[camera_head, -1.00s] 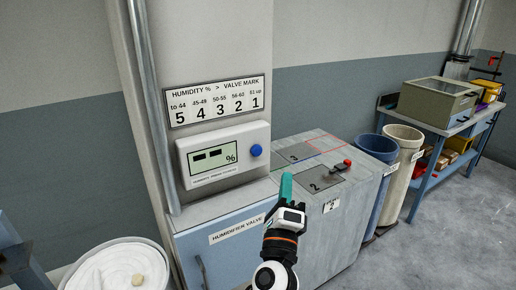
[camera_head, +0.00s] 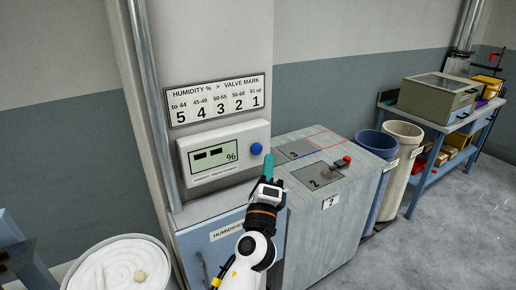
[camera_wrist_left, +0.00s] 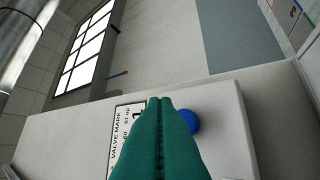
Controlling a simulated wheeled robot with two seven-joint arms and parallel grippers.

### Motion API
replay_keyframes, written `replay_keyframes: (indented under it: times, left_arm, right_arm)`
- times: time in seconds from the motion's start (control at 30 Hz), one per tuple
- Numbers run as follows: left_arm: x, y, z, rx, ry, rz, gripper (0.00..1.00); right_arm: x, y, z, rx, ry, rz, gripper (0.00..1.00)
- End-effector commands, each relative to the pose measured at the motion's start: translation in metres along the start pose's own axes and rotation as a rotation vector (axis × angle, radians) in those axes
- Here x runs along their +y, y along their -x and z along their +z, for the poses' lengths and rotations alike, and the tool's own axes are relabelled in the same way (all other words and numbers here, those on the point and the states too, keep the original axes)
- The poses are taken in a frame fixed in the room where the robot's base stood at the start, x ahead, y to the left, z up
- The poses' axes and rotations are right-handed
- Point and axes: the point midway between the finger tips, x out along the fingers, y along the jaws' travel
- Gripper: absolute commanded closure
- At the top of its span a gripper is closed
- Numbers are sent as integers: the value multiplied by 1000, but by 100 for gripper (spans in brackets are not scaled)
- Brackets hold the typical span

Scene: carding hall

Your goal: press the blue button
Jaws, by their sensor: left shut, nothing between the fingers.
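The blue button (camera_head: 256,149) is a round knob at the right end of a white humidity meter box (camera_head: 225,176) on the column. The meter's display shows two dark dashes and a % sign. My left gripper (camera_head: 268,158), with teal fingers, is shut and empty. Its tips are just below and right of the button in the head view; I cannot tell whether they touch it. In the left wrist view the button (camera_wrist_left: 189,121) shows beside the shut fingers (camera_wrist_left: 160,100), partly hidden by them. My right gripper is not in view.
A humidity chart (camera_head: 216,99) hangs above the meter. The blue humidifier valve cabinet (camera_head: 195,246) is below. A grey cabinet (camera_head: 340,205) with a red-knobbed lever (camera_head: 346,160) stands to the right. A white tub (camera_head: 105,276) is at lower left.

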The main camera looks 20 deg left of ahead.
Motion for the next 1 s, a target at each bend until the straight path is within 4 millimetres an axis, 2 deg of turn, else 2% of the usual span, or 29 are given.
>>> replay_keyframes:
  times: [0.3,1.0]
  left_arm:
    - [-11,-14,-10,1,0,0,100]
    - [-11,-14,-11,0,-1,0,100]
  right_arm:
    - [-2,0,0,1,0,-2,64]
    - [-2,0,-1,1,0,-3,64]
